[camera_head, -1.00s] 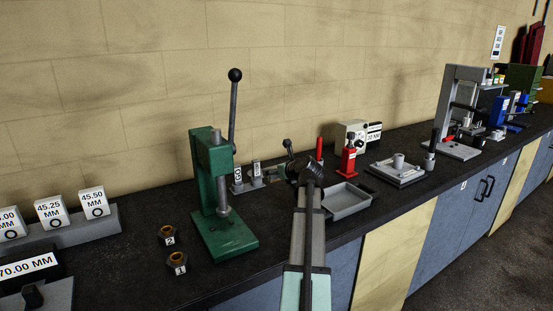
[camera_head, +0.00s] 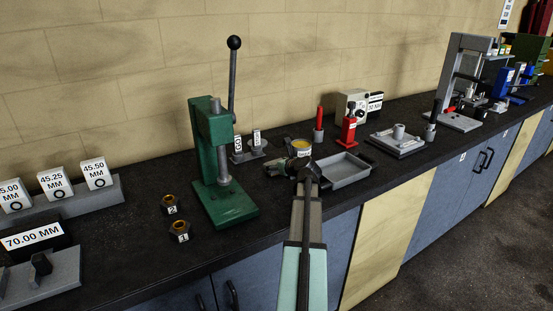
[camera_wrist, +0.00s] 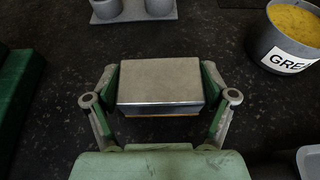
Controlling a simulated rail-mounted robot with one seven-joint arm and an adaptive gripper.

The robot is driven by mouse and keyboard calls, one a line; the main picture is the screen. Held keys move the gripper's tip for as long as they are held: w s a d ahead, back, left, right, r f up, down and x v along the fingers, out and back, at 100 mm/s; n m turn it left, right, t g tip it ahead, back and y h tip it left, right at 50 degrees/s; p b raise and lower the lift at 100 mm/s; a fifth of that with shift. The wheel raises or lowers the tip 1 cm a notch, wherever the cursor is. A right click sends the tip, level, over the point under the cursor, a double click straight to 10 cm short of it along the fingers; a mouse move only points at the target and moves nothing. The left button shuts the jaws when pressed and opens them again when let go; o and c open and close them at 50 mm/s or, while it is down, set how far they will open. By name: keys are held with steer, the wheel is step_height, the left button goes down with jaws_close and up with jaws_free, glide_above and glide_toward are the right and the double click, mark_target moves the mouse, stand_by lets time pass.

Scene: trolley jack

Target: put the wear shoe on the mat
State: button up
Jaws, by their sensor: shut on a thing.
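The wear shoe appears as a flat grey metal block (camera_wrist: 160,84) in the wrist view. My gripper (camera_wrist: 160,90) is shut on it, with one green-padded finger at each short side. In the head view my gripper (camera_head: 276,170) is right of the green arbor press and in front of the grease pot; the block is too small to make out there. The wrist view shows dark bench surface around the block; the gap between them is hard to judge. I cannot pick out a mat in either view.
The green press (camera_head: 222,175) stands left of my gripper, also at the wrist view's left edge (camera_wrist: 22,95). A grease pot (camera_wrist: 290,42) is at right, a grey gauge stand (camera_wrist: 133,12) beyond.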

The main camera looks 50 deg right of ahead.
steer(key=shift+f, duration=0.1)
steer(key=shift+f, duration=0.1)
steer(key=o, duration=1.7)
steer(key=shift+f, duration=0.1)
steer(key=b+v, duration=0.1)
steer(key=v, duration=1.1)
steer(key=shift+s+a+b, duration=0.1)
steer(key=shift+a+b, duration=0.05)
steer(key=shift+b, duration=0.15)
